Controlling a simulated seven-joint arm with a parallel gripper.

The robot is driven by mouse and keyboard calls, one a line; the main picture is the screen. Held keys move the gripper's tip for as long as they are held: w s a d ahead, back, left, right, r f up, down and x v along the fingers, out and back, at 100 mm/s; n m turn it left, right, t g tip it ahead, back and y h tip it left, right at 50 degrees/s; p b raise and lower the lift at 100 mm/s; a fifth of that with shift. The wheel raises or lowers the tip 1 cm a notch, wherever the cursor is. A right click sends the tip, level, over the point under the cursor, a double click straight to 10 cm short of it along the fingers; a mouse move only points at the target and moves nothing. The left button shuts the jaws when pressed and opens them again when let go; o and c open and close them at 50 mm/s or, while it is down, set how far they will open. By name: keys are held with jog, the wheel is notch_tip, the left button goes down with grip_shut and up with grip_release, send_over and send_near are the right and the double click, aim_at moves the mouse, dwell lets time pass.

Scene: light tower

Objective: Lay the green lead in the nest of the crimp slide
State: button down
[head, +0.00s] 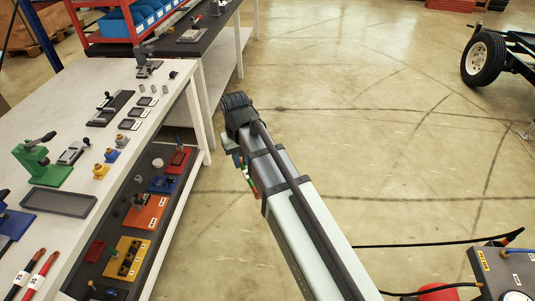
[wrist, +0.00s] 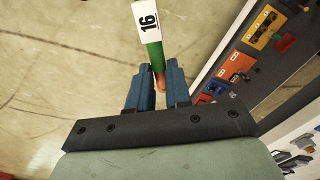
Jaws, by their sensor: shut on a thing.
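The green lead (wrist: 154,54) has a white tag marked 16 and a bare copper end (wrist: 159,84). My gripper (wrist: 158,68) is shut on it, with the lead between two blue fingers and the copper end toward the palm. In the head view my gripper (head: 238,158) hangs over the floor, right of the white bench, mostly hidden by my arm. I cannot tell for sure which fixture is the crimp slide; a black slide-like fixture with a knob (head: 110,107) and a smaller one (head: 73,152) lie on the bench top, apart from my gripper.
A green lever press (head: 42,162), a dark tray (head: 59,202) and red leads (head: 37,276) are on the bench. Coloured fixtures, including an orange one (head: 146,213), fill the lower shelf. Open floor lies to the right; a wheel (head: 482,58) stands far off.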

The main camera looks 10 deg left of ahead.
jog(key=s+a+r+n, duration=0.2)
jog(key=s+a+n, duration=0.5)
jog(key=s+a, duration=1.95)
jog(key=s+a+r+n, duration=0.2)
jog(key=s+a+n, duration=0.6)
jog(key=s+a, duration=1.9)
jog(key=w+a+n, duration=0.1)
jog(key=a, duration=0.2)
jog(key=w+a+n, duration=0.1)
jog(key=a+n, duration=0.1)
jog(key=a, duration=0.1)
jog(key=w+a+n, duration=0.1)
jog(key=a, duration=0.3)
jog(key=shift+w+r+n, duration=0.2)
jog(key=shift+w+n, duration=0.15)
jog(key=shift+n, duration=0.05)
jog(key=shift+a+n, duration=0.35)
jog(key=shift+n, duration=0.25)
jog(key=n, duration=0.2)
jog(key=shift+a+r+n, duration=0.1)
jog(key=shift+a+n, duration=0.2)
jog(key=shift+n, duration=0.1)
jog(key=n, duration=0.5)
jog(key=shift+n, duration=0.4)
jog(key=shift+w, duration=0.1)
